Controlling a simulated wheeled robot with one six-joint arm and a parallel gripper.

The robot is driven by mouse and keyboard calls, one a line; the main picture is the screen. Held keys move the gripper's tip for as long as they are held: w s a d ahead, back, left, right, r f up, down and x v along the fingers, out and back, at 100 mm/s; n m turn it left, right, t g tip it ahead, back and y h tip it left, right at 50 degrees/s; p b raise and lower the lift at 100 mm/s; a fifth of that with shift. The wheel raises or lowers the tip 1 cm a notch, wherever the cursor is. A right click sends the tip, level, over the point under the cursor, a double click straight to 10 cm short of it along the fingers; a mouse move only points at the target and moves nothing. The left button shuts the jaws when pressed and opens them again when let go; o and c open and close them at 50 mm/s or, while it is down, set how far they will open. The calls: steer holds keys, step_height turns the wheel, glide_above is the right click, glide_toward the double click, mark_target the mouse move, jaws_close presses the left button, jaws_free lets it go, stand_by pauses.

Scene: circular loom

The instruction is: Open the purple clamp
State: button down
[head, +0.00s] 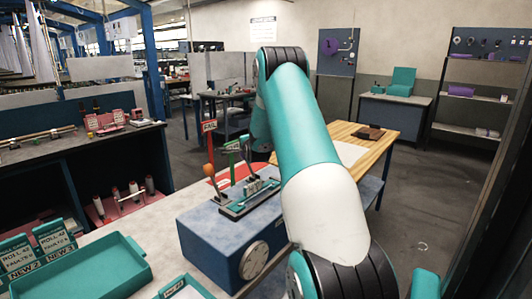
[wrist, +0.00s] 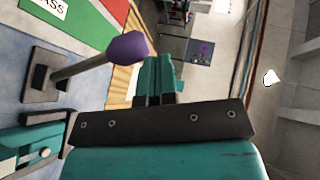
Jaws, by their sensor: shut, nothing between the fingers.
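The purple clamp shows in the wrist view as a faceted purple knob (wrist: 128,48) on a metal lever (wrist: 82,68). The lever leans out from a dark square base (wrist: 40,88) on a grey-blue surface. My gripper (wrist: 156,68) has its two teal fingers together and empty. In the picture its fingertips are just right of the purple knob; I cannot tell whether they touch it. In the head view my own arm hides the gripper, and I cannot make out the purple knob there.
A blue box (head: 215,249) on the bench carries a fixture plate (head: 236,208), an orange knob (head: 208,170) and a red FAIL sign (head: 209,126). A green PASS sign (wrist: 48,8) is near the lever. A teal tray (head: 95,277) stands front left. Open floor lies to the right.

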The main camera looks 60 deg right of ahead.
steer(key=s+a+r+b, duration=0.4)
steer(key=s+a+r, duration=0.2)
steer(key=s+r, duration=0.1)
steer(key=shift+s+r, duration=0.3)
steer(key=shift+s, duration=0.55)
steer(key=shift+d, duration=0.1)
